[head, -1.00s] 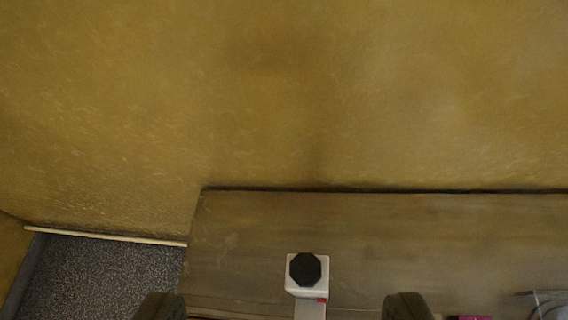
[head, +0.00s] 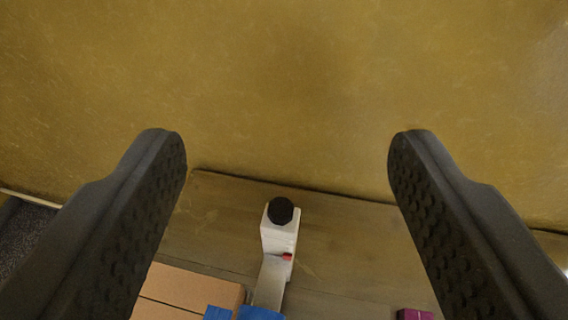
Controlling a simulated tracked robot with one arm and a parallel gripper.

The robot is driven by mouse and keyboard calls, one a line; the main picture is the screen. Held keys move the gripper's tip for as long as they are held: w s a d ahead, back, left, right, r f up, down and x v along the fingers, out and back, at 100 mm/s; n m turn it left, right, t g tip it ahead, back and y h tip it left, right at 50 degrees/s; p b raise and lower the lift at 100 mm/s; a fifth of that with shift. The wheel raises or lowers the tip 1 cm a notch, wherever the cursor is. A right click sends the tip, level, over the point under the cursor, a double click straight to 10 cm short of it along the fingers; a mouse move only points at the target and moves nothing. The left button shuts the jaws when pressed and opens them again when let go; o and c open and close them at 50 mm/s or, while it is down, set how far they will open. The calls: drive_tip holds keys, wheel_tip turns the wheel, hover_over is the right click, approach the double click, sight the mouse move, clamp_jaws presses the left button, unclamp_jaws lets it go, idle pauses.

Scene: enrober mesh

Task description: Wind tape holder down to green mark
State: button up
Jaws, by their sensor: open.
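A white upright device with a black knob (head: 281,210) on top stands on the wooden table, low in the middle of the head view. I take its white body (head: 279,236) to be the tape holder. A small red mark (head: 287,257) shows on its side, and a grey strip (head: 270,282) runs down below it. No green mark can be made out. My gripper (head: 283,142) is open and empty, its two dark fingers wide apart on either side of the device in the picture. Neither finger touches it.
The wooden table (head: 340,234) meets a yellow-brown wall (head: 290,80) behind. A tan box (head: 195,287) and blue items (head: 258,313) lie at the bottom, with a magenta item (head: 414,314) at the right. Bare tabletop lies right of the device.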

drive_tip(key=w+f+n+g+p, duration=0.3)
drive_tip(key=w+p, duration=0.1)
drive_tip(key=w, duration=0.2)
drive_tip(key=w+f+n+g+p, duration=0.2)
drive_tip(key=w+g+p, duration=0.15)
drive_tip(key=w, duration=0.25)
drive_tip(key=n+g+p, duration=0.7)
drive_tip(key=g, duration=0.2)
hover_over(281, 207)
wheel_tip(281, 207, down, 14)
drive_tip(key=shift+f+p, duration=0.6)
drive_tip(key=shift+f, duration=4.8)
drive_tip(key=c, duration=1)
